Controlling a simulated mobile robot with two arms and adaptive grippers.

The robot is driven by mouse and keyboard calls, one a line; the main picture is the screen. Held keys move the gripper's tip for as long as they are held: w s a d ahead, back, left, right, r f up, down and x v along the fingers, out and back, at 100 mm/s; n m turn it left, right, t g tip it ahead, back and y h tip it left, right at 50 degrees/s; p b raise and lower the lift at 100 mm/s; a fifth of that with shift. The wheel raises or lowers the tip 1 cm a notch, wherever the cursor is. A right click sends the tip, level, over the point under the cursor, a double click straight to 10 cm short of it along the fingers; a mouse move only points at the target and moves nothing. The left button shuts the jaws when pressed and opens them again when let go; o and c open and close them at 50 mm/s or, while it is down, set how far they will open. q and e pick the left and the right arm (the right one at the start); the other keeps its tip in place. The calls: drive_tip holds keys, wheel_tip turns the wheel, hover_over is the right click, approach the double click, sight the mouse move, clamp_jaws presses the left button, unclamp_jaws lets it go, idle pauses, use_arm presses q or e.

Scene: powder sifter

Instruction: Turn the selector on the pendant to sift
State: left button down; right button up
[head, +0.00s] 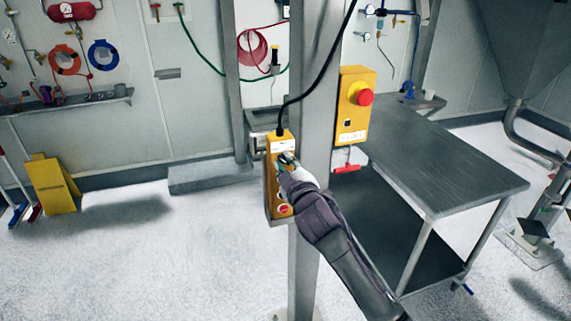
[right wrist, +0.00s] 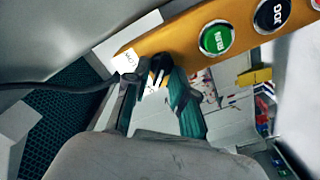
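The yellow pendant (head: 270,190) hangs upright on the front of a grey post, with a black cable from its top. My right gripper (head: 287,160) is at the pendant's upper half and covers part of its face. In the right wrist view the black selector knob (right wrist: 160,68) with a white mark lies between the two fingertips of my right gripper (right wrist: 155,85). The fingers stand apart; the right-hand one is close against the knob, and a gap shows by the left-hand one. Whether they touch it is unclear. The selector's position lettering is unreadable. My left gripper is out of view.
On the pendant a green RUN button (right wrist: 216,38) and a dark JOG button (right wrist: 272,14) sit beside the selector. A yellow box with a red stop button (head: 364,97) is on the post to the right.

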idle(0.3)
drive_tip(key=v, duration=1.2)
